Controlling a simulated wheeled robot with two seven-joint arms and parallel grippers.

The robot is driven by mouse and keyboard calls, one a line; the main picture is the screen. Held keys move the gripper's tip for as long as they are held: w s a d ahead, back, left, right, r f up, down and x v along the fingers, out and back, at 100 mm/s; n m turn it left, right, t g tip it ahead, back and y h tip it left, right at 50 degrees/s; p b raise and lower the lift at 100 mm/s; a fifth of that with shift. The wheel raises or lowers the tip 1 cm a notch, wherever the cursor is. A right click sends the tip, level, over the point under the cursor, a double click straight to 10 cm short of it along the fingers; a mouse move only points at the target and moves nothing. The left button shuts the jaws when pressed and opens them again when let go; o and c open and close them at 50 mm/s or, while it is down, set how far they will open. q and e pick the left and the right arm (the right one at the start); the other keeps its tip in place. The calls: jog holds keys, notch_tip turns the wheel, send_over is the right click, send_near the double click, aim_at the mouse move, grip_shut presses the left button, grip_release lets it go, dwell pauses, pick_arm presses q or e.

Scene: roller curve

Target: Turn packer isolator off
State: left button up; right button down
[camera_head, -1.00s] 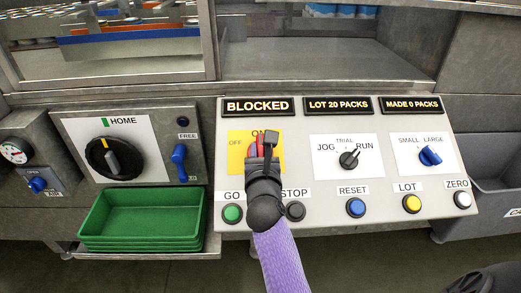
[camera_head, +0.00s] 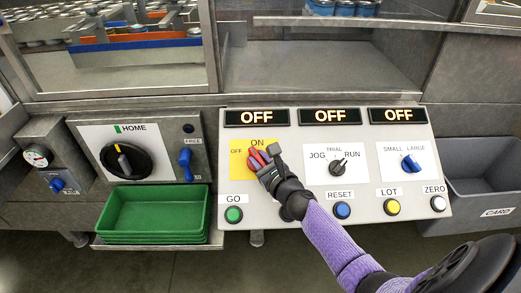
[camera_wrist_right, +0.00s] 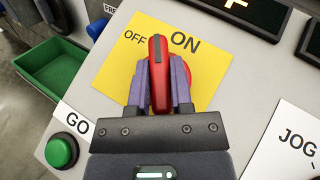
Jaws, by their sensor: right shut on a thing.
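The packer isolator is a red handle (camera_head: 256,158) on a yellow plate (camera_head: 236,165) marked OFF and ON. The handle leans up and left in the head view. In the right wrist view the red handle (camera_wrist_right: 158,75) points between the OFF and ON labels. My right gripper (camera_head: 264,165) is shut on the handle, with a finger on each side of it in the right wrist view (camera_wrist_right: 158,85). My left gripper is not in view.
The sloped panel also holds a JOG/TRIAL/RUN knob (camera_head: 337,166), a blue size knob (camera_head: 411,163), and a green GO button (camera_head: 233,214). My forearm covers the STOP label. Green trays (camera_head: 155,212) and a black HOME dial (camera_head: 121,160) are to the left.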

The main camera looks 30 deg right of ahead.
jog(key=shift+d+r+n+y, duration=0.1)
jog(key=shift+r+n+y, duration=0.1)
jog(key=shift+n+y, duration=0.55)
jog(key=shift+f+n+g+y+p, duration=0.1)
jog(key=shift+n+g+y+p, duration=0.35)
jog(key=shift+n+y, duration=0.6)
jog(key=shift+n+g+y, duration=0.35)
jog(key=shift+n+y, duration=0.05)
jog(key=shift+n, duration=0.1)
jog(key=shift+d+n+g+y, duration=0.1)
jog(key=shift+n+g+y, duration=0.5)
jog(key=shift+n+y, duration=0.4)
jog(key=shift+w+f+n+g+y+b, duration=0.1)
jog(key=shift+n+g+y+b, duration=0.45)
jog(key=shift+n, duration=0.45)
jog(key=shift+n+g+y+b, duration=0.7)
jog(key=shift+n+g, duration=0.25)
jog(key=shift+n, duration=0.15)
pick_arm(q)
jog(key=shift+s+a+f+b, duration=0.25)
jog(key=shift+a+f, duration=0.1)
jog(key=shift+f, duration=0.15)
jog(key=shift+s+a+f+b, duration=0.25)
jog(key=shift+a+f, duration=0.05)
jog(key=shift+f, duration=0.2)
pick_arm(e)
jog(key=shift+n+g+y, duration=0.45)
jog(key=shift+n+g, duration=0.55)
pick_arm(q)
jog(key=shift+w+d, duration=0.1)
